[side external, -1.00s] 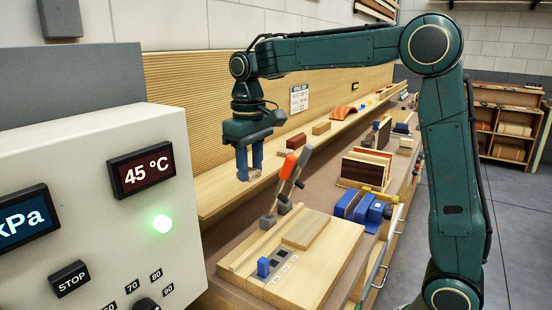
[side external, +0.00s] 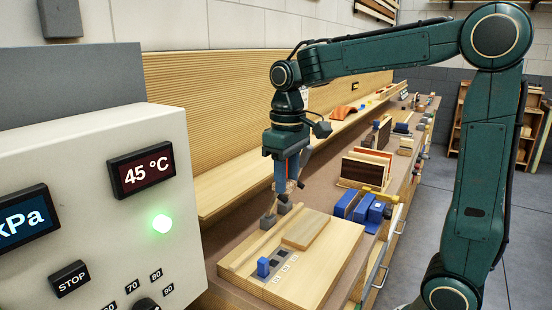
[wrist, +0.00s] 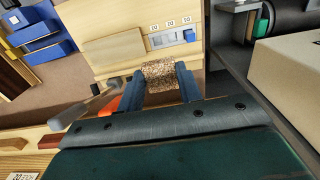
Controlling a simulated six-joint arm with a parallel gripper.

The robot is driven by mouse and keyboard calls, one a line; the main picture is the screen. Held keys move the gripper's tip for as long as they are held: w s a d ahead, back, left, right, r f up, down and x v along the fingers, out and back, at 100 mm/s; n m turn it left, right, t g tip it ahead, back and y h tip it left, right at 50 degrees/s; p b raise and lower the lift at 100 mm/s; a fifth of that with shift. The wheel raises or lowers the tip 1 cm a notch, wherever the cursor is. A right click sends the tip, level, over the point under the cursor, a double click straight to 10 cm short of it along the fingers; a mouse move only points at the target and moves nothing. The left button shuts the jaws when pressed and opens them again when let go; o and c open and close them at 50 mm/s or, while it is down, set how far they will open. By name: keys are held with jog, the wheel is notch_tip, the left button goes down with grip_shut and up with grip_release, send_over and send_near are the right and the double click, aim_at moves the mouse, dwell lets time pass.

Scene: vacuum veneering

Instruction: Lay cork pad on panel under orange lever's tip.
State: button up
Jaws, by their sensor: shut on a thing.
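My gripper (side external: 286,184) is shut on a small speckled brown cork pad; the wrist view shows the cork pad (wrist: 160,74) pinched between the two blue fingers. The gripper hangs above the back of the wooden board, behind the thin pale panel (side external: 304,232). The panel lies flat on the board and also shows in the wrist view (wrist: 113,52). The orange lever (wrist: 106,106) shows beside the fingers in the wrist view. In the side view, the gripper mostly hides it. The cork pad is apart from the panel.
A grey lever (wrist: 72,114) stands beside the orange one. A blue slider (side external: 263,266) sits on a marked strip at the board's front left. Blue clamps (side external: 357,206) and upright veneer sheets (side external: 366,167) stand to the right. A ribbed backboard (side external: 210,130) rises behind.

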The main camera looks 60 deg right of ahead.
send_over(285, 258)
notch_tip(285, 258, down, 14)
jog(key=shift+s+r, duration=0.1)
dwell(0.3)
jog(key=shift+f, duration=2.2)
jog(key=o, duration=1)
jog(key=shift+f, duration=0.1)
jog(key=shift+c, duration=0.2)
notch_tip(285, 258, up, 12)
jog(key=shift+r, duration=0.2)
